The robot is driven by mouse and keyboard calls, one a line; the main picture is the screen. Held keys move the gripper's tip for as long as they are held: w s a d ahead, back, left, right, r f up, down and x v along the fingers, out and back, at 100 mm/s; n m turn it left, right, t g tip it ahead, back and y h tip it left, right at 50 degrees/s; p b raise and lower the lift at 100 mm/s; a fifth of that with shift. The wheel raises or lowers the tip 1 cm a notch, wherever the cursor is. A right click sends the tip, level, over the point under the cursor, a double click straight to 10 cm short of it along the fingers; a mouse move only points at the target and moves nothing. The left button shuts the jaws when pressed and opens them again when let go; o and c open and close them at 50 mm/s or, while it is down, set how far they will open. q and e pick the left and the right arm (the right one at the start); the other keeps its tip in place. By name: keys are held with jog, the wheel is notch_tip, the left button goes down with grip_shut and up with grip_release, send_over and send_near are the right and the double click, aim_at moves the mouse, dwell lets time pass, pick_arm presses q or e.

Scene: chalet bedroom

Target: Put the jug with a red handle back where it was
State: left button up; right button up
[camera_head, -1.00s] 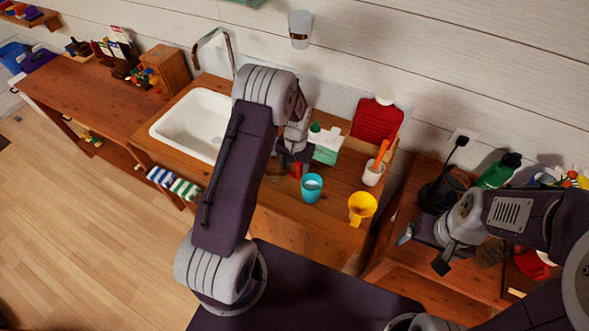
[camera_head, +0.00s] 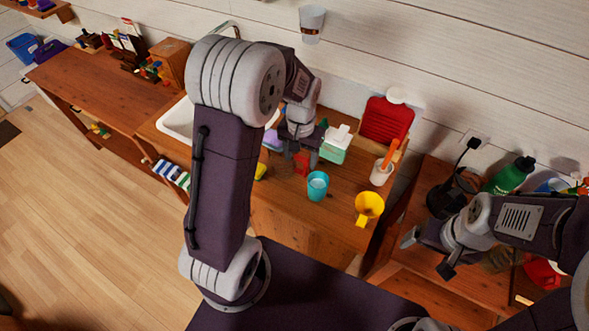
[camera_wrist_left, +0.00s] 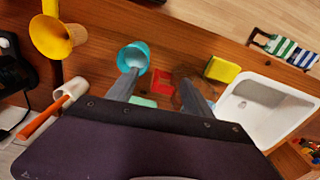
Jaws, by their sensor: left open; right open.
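A small red part (camera_head: 302,163) shows below my left gripper (camera_head: 303,158) on the wooden sink counter. In the left wrist view the red part (camera_wrist_left: 162,82) lies between the spread fingers of my left gripper (camera_wrist_left: 158,82), with a see-through brownish shape beside it. It may be the jug's red handle; the jug's body is not clear. My left gripper is open and holds nothing that I can see. My right gripper (camera_head: 428,254) is open and empty over the right-hand wooden table.
A turquoise cup (camera_head: 317,186) stands close right of the left gripper, with a yellow cup (camera_head: 368,208) and white pot (camera_head: 382,172) further right. A soap box (camera_head: 335,148), sponge (camera_wrist_left: 222,68) and sink (camera_wrist_left: 262,103) are nearby. A green bottle (camera_head: 510,176) stands far right.

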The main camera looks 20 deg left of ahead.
pick_arm(q)
jog(key=s+d, duration=0.2)
jog(key=s, duration=1)
jog(key=shift+s+t, duration=0.3)
jog(key=shift+t, duration=0.1)
